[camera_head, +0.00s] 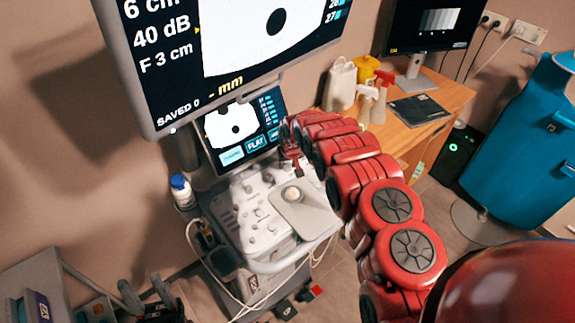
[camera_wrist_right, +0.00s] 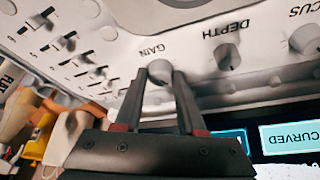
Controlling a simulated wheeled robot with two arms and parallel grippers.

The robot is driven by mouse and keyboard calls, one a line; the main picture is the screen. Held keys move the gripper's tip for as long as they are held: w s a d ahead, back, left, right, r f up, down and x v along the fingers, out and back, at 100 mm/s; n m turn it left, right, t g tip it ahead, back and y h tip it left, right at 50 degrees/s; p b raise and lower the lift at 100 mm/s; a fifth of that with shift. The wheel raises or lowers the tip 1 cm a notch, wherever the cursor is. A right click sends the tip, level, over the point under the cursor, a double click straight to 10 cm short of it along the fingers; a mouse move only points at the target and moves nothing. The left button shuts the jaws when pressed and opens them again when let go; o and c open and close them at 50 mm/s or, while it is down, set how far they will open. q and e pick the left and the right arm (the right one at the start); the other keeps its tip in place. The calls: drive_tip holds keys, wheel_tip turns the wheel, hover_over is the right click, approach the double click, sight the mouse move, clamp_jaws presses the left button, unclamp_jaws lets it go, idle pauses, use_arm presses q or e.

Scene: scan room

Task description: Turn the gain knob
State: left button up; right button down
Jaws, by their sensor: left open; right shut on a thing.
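The gain knob (camera_wrist_right: 159,70) is a round pale knob under the printed word GAIN in the right wrist view. My right gripper (camera_wrist_right: 161,80) has its two dark fingers on either side of it and is shut on it. In the head view my right gripper (camera_head: 297,170) is at the upper right of the ultrasound console (camera_head: 245,215), below the small touch screen; the gain knob cannot be made out there. My left gripper (camera_head: 152,302) is open and empty at the bottom left, away from the console.
The depth knob (camera_wrist_right: 228,56) is beside the gain knob, and a row of sliders (camera_wrist_right: 72,62) lies on the other side. The touch screen (camera_head: 240,130) and large monitor (camera_head: 160,60) stand close above. A wooden desk (camera_head: 405,130) with bottles is behind my right arm.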

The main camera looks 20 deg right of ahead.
drive_tip(key=shift+d+n+y+p, duration=0.1)
drive_tip(key=shift+n+y+p, duration=0.4)
drive_tip(key=shift+n, duration=0.9)
drive_tip(key=c, duration=0.5)
unclamp_jaws()
